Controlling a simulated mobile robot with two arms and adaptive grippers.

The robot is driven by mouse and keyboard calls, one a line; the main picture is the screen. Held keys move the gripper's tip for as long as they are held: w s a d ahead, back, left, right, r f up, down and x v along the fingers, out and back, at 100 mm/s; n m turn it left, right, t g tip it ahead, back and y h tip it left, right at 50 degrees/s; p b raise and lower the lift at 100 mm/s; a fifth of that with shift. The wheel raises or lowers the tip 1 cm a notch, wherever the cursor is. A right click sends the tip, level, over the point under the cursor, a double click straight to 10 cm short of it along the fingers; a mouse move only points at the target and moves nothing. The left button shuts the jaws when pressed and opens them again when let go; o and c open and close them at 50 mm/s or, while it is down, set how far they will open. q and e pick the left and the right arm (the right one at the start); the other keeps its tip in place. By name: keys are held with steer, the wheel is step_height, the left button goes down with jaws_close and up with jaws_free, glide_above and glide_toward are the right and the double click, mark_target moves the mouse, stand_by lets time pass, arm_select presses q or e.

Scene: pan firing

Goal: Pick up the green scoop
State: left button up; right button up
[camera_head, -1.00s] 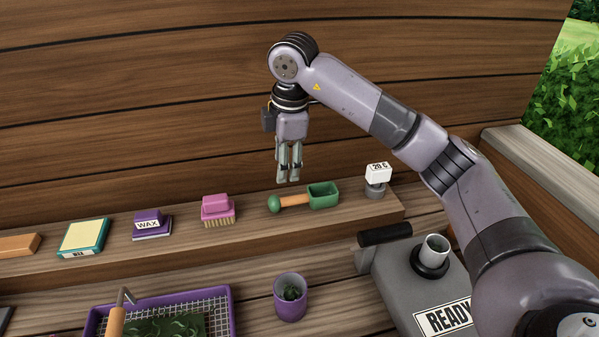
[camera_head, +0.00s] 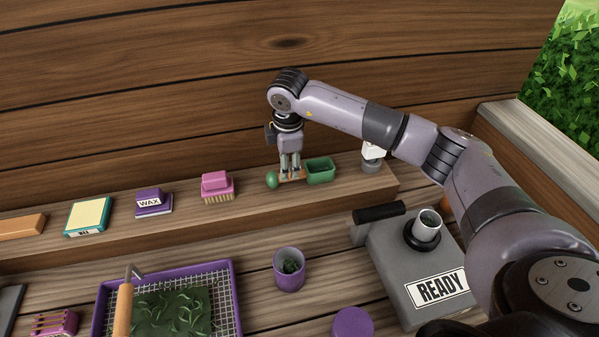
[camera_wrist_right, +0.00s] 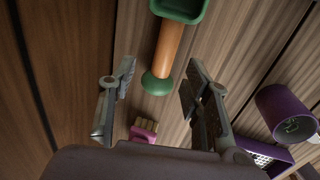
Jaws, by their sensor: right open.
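The green scoop (camera_head: 320,171) lies on the wooden shelf, its green cup to the right and a round green knob at the left end of its orange-brown handle. My right gripper (camera_head: 291,175) points down at the handle, with its fingers hiding part of it. In the right wrist view the scoop (camera_wrist_right: 167,45) shows between the open fingers of the gripper (camera_wrist_right: 160,105), its knob toward the gripper; nothing is clamped. My left gripper is not in view.
A pink brush (camera_head: 217,187), a purple wax block (camera_head: 152,202) and a teal-edged box (camera_head: 88,216) sit left along the shelf. A white-topped object (camera_head: 372,156) stands just right of the scoop. A purple cup (camera_head: 289,268) and a grey READY machine (camera_head: 400,262) are below.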

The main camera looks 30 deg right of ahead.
step_height(320, 180, down, 4)
steer(key=shift+w+a+r+p, duration=0.1)
steer(key=shift+r+p, duration=0.05)
steer(key=shift+p, duration=0.75)
steer(key=shift+w+f, duration=0.15)
steer(key=shift+f, duration=0.45)
steer(key=shift+c, duration=0.5)
jaws_close()
steer(key=shift+r, duration=0.1)
